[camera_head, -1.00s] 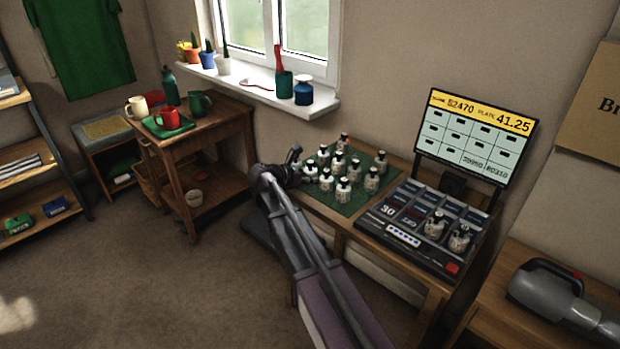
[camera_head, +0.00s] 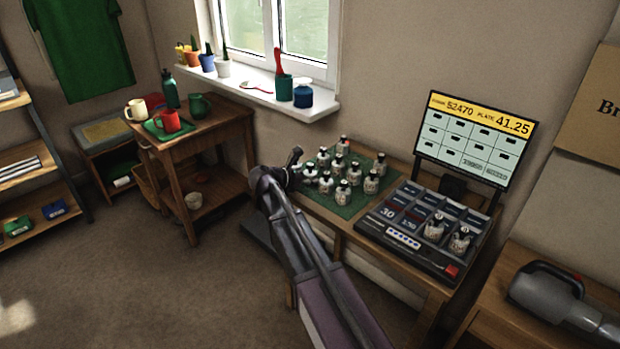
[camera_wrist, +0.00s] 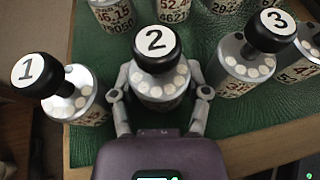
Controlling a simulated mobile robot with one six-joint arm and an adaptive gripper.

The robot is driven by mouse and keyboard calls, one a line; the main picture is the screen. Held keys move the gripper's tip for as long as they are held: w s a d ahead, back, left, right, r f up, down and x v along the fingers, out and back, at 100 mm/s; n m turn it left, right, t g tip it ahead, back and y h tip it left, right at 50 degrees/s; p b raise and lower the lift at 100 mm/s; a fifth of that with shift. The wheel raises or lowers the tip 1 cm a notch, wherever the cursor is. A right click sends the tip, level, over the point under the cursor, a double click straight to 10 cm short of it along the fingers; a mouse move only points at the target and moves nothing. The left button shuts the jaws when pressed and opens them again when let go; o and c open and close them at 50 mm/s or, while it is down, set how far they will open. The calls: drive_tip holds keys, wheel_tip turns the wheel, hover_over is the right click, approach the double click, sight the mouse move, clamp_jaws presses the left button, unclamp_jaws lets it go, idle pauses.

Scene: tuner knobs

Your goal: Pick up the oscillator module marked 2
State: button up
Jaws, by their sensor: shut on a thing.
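The oscillator module marked 2 (camera_wrist: 155,52) stands upright in the middle of the wrist view, with a black knob and a white cap bearing the number. My gripper (camera_wrist: 160,90) is shut on its silvery body, one finger on each side. The module marked 1 (camera_wrist: 45,80) stands to its left and the module marked 3 (camera_wrist: 262,45) to its right, both close by. In the head view, my gripper (camera_head: 293,165) is at the left end of the green mat (camera_head: 345,211), and the held module cannot be told apart there.
Several other modules (camera_head: 352,175) stand on the mat. To the right is a dark console (camera_head: 420,262) with slots, two of them holding modules, below a screen (camera_head: 475,137). A side table (camera_head: 190,145) with mugs stands at the left, and a windowsill (camera_head: 255,88) is behind.

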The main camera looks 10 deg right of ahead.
sight(310, 168)
drive_tip(key=shift+r, duration=0.2)
wheel_tip(310, 168, up, 3)
drive_tip(key=p, duration=0.3)
drive_tip(key=shift+r+p, duration=0.15)
drive_tip(key=shift+p, duration=0.2)
drive_tip(key=s+a+r+p, duration=0.1)
drive_tip(key=s+a, duration=0.8)
drive_tip(key=a, duration=0.4)
drive_tip(key=shift+r, duration=0.25)
drive_tip(key=shift+a, duration=0.1)
